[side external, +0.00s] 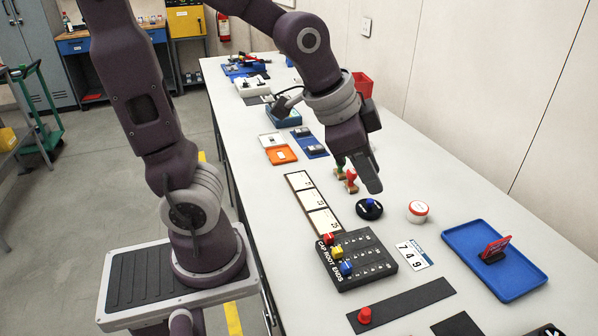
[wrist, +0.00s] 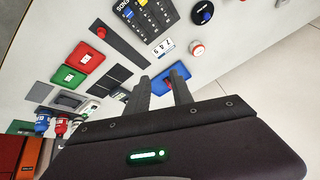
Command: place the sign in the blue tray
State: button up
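The blue tray (side external: 467,236) lies on the right side of the bench. A small red sign (side external: 496,246) on a black base stands tilted inside it, toward the tray's right part. In the wrist view, part of the blue tray (wrist: 158,77) shows between and behind my fingers, with a bit of the red sign (wrist: 167,83). My gripper (side external: 367,180) is above the bench, well left of the tray and apart from the sign. In the wrist view my gripper (wrist: 160,78) has its two fingers spread with nothing held between them.
A black rack with colored caps (side external: 356,260), a white card with digits (side external: 413,255), a red-and-white round container (side external: 417,211) and a black round dish (side external: 369,208) stand near the tray. A dark strip with a red knob (side external: 365,315) lies in front. Bench between items is bare.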

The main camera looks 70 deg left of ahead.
jog(key=s+r+n, duration=0.3)
jog(key=s+n, duration=0.2)
jog(key=s, duration=0.7)
jog(key=shift+s+d, duration=0.3)
jog(key=shift+d, duration=0.15)
